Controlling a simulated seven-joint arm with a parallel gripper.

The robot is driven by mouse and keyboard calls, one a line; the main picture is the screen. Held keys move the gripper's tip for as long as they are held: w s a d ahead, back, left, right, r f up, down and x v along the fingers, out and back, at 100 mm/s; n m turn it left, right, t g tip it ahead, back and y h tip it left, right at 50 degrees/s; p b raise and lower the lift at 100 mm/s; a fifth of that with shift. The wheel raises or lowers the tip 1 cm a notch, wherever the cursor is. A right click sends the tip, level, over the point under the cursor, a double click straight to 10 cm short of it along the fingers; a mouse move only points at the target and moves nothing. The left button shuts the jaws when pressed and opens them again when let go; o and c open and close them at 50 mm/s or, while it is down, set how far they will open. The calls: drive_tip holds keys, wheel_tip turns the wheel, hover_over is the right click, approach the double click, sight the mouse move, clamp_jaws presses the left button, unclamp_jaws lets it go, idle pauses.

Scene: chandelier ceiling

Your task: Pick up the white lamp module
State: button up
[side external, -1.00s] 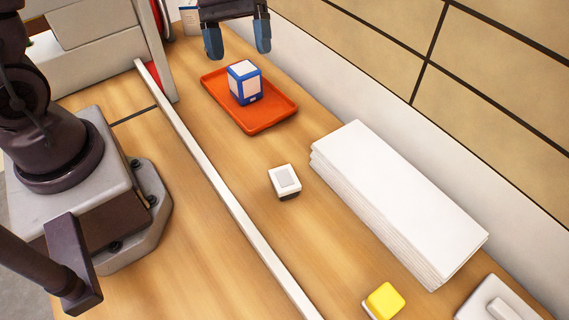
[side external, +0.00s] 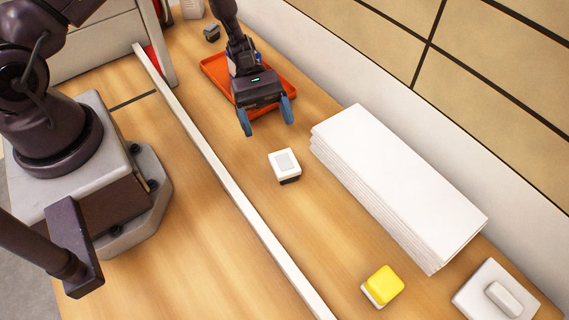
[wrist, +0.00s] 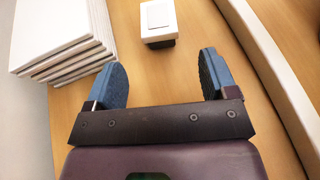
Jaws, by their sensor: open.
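The white lamp module (side external: 285,163) is a small white block with a grey square on top and a dark base. It stands on the wooden table between the white rail and the stack of white panels. In the wrist view the lamp module (wrist: 159,19) is at the top, ahead of the fingers. My gripper (side external: 267,120) is open and empty, with blue fingertips pointing toward the module but short of it. In the wrist view my gripper (wrist: 163,75) has bare table between its fingers.
An orange tray (side external: 213,67) lies behind my gripper, its blue-and-white block mostly hidden. A stack of white panels (side external: 400,180) is to the right. A white rail (side external: 230,180) runs along the left. A yellow-topped block (side external: 384,285) and a white plate with a handle (side external: 475,296) are in front.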

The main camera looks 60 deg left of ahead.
sight(281, 154)
drive_tip(key=x, duration=0.8)
drive_tip(key=shift+d+r, duration=0.1)
drive_tip(key=shift+r, duration=0.05)
drive_tip(key=c, duration=1)
